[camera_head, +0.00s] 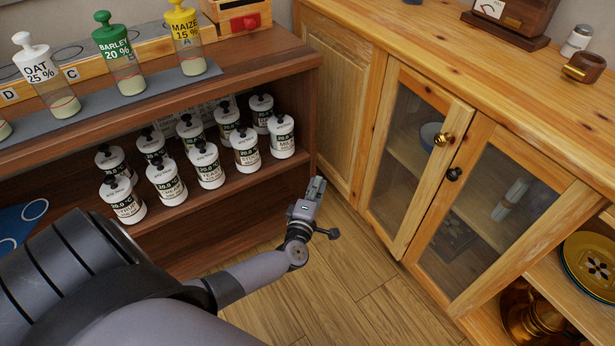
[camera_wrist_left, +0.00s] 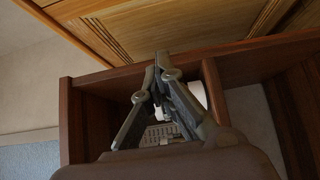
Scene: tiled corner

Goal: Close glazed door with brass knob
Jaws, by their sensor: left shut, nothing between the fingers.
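The glazed door with the brass knob (camera_head: 397,165) is the left of two glass doors in the pale wooden cabinet on the right. Its round brass knob (camera_head: 444,139) sits high on its right stile. The door stands near its frame; I cannot tell exactly how wide any gap is. My left gripper (camera_head: 318,184) is shut and empty, in front of the cabinet, left of the door and apart from it. In the left wrist view its fingers (camera_wrist_left: 160,66) meet at the tips. The door cannot be made out clearly there. My right gripper is not in view.
Beside the brass-knob door is a second glazed door with a dark knob (camera_head: 454,174). Left of my gripper stands a brown shelf unit (camera_head: 305,168) with several white jars. Open wooden floor (camera_head: 372,308) lies before the cabinet. Plates (camera_head: 590,268) stand at lower right.

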